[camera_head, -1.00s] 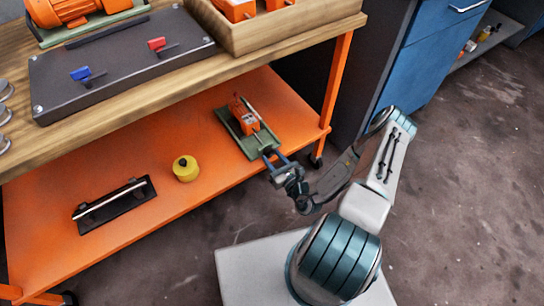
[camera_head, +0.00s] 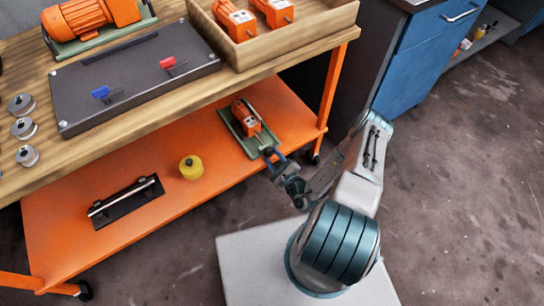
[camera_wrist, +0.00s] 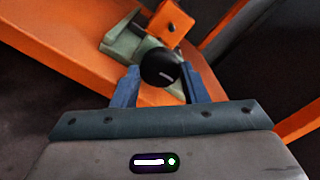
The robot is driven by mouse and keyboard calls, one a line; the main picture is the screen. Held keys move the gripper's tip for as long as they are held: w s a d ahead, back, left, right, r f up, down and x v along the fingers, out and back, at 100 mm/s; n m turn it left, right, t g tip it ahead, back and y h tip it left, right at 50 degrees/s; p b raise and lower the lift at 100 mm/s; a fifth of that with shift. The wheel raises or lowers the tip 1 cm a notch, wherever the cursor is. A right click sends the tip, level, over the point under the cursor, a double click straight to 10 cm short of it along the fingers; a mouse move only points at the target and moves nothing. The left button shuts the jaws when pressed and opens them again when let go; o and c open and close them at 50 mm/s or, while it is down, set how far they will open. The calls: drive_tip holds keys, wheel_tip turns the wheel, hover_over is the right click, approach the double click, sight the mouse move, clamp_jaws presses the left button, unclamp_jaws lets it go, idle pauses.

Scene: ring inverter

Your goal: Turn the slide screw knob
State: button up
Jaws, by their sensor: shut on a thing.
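The slide unit has a green base (camera_head: 232,130) and an orange block (camera_head: 246,117), and sits on the orange lower shelf. My gripper (camera_head: 271,156) reaches in from the lower right to that end. In the wrist view, the two blue fingers of my gripper (camera_wrist: 163,80) stand on either side of the knob, shut on it. In the head view the knob is small and mostly hidden by the fingers.
A yellow cylinder (camera_head: 190,168) and a black plate with a metal bar (camera_head: 125,203) stand left on the shelf (camera_head: 155,155). The wooden top (camera_head: 120,124) overhangs above, with a wooden tray (camera_head: 294,39). An orange table leg (camera_head: 333,90) rises right of the slide.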

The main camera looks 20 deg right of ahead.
drive_tip(key=shift+s+a+n, duration=0.15)
drive_tip(key=shift+a+n, duration=0.05)
drive_tip(key=shift+n, duration=0.3)
drive_tip(key=o, duration=1)
drive_tip(key=shift+d, duration=0.1)
